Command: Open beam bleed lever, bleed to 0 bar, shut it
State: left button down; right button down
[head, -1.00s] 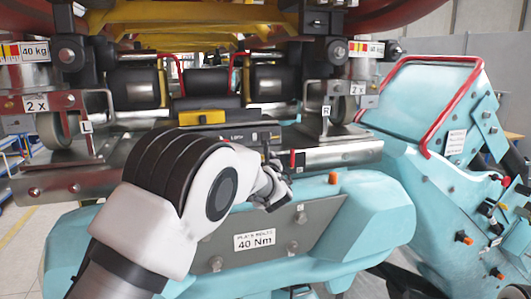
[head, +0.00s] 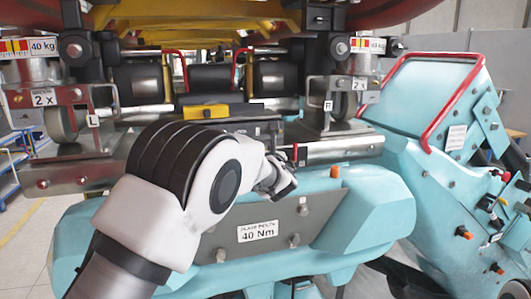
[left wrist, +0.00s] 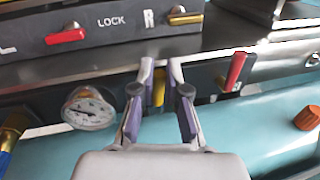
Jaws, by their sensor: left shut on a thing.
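In the left wrist view my left gripper (left wrist: 160,72) is shut on a small yellow lever (left wrist: 158,92) on the dark beam panel. The lever points down between the two fingers, and any label by it is hidden. A round white pressure gauge (left wrist: 88,108) sits left of the gripper; its reading is too small to tell. A red lever (left wrist: 236,70) stands tilted to the right, apart from the fingers; it shows in the head view (head: 295,152). In the head view my left gripper (head: 277,186) is at the beam front, its fingertips partly hidden. My right gripper is not in view.
Above, a panel marked LOCK (left wrist: 112,22) carries a red handle (left wrist: 66,36) and a yellow handle (left wrist: 185,18). A turquoise body (head: 375,205) lies just below the beam. An orange knob (head: 334,172) sticks up on it. A red rail (head: 436,110) stands at the right.

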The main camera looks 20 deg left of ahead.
pick_arm(q)
jog(key=shift+w+d+f+m, duration=0.15)
jog(key=shift+d+f+m, duration=0.1)
jog(key=shift+m, duration=0.35)
jog(key=shift+w+d+m+g, duration=0.2)
jog(key=shift+d+m+g, duration=0.1)
jog(key=shift+m, duration=0.5)
jog(key=m, duration=0.1)
jog(key=d+f+m+g, duration=0.1)
jog(key=m, duration=0.1)
jog(key=w+m, duration=0.1)
jog(key=m, duration=0.1)
jog(key=shift+d+f, duration=0.15)
jog(key=shift+d, duration=0.05)
jog(key=m, duration=0.1)
jog(key=f+m, duration=0.1)
jog(key=m+g, duration=0.1)
jog(key=shift+w+d+f+m+y+p, duration=0.25)
jog(key=shift+w+d+m+y+p, duration=0.05)
jog(key=shift+d+y+p, duration=0.1)
jog(key=shift+f+m+g+y, duration=0.2)
jog(key=shift+f+m+y, duration=0.1)
jog(key=shift+m, duration=0.5)
jog(key=shift+f+m+g+y, duration=0.2)
jog(key=shift+f+m, duration=0.1)
jog(key=shift+m, duration=0.5)
